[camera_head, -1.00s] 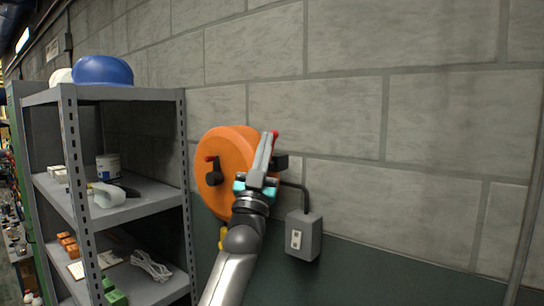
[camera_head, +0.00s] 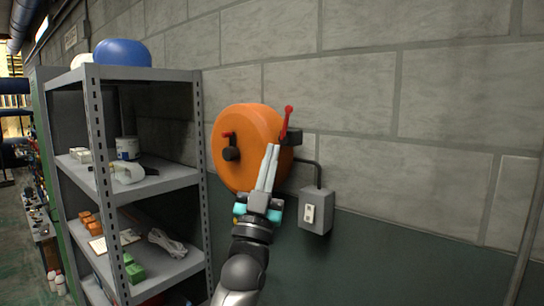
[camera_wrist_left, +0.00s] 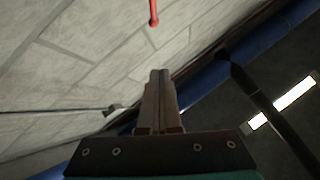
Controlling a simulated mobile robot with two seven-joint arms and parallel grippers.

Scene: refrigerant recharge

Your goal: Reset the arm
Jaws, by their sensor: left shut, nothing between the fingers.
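My left gripper (camera_head: 268,168) is in front of the orange round housing (camera_head: 240,128) on the block wall, with its fingers together and pointing up. A red-handled lever (camera_head: 287,122) on a dark fitting stands upright at the housing's right side, just above and right of my fingertips, and looks apart from them. In the left wrist view my fingers (camera_wrist_left: 158,85) are closed with nothing between them, and the red lever tip (camera_wrist_left: 154,20) shows beyond them. My right gripper is in neither view.
A grey switch box (camera_head: 316,211) with a conduit is on the wall right of my arm. The wall at right is mostly bare.

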